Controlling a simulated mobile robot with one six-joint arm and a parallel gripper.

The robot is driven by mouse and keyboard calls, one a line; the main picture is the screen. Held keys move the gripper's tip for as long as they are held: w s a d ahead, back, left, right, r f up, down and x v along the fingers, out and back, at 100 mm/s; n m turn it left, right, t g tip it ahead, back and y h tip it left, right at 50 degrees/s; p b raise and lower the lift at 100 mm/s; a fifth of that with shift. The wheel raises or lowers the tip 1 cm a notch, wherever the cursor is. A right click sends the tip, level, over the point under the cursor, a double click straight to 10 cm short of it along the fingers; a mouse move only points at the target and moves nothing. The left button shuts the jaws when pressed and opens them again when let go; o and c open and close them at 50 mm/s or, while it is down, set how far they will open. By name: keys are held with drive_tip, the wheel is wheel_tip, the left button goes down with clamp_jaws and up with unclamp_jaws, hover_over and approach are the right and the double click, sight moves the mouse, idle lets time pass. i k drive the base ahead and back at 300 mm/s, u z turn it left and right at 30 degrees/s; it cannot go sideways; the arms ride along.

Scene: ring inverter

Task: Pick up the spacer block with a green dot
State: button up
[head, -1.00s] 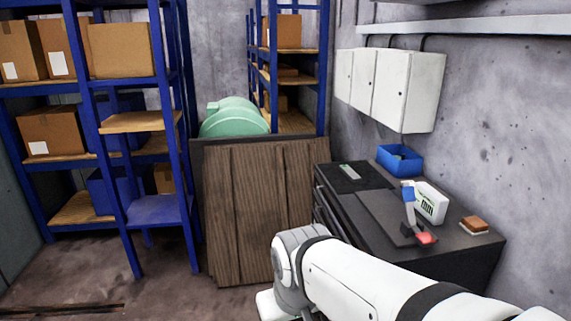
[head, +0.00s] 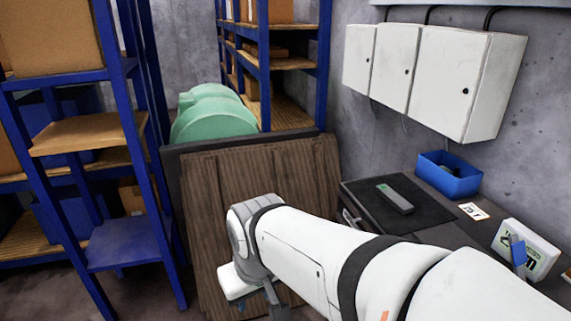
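A long grey block (head: 396,198) lies on a black mat (head: 437,212) on the workbench at the right of the head view. It shows a small green mark at its far left end, which I take as the green dot. My white arm crosses the lower middle of the view, to the left of and in front of the bench. Only a dark grey part of my gripper (head: 276,299) shows at the bottom edge, apart from the block. Its fingertips are not clear, so I cannot tell whether it is open or shut.
A blue bin (head: 448,176) stands at the back of the bench. A small printed card (head: 473,211) and a white device (head: 526,249) are to the right. White wall cabinets (head: 440,75) hang above. A brown wooden panel (head: 200,200) and blue shelving (head: 150,170) stand left.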

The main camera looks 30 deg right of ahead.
sight(397, 202)
drive_tip(key=i, duration=1.4)
drive_tip(key=z, duration=2.8)
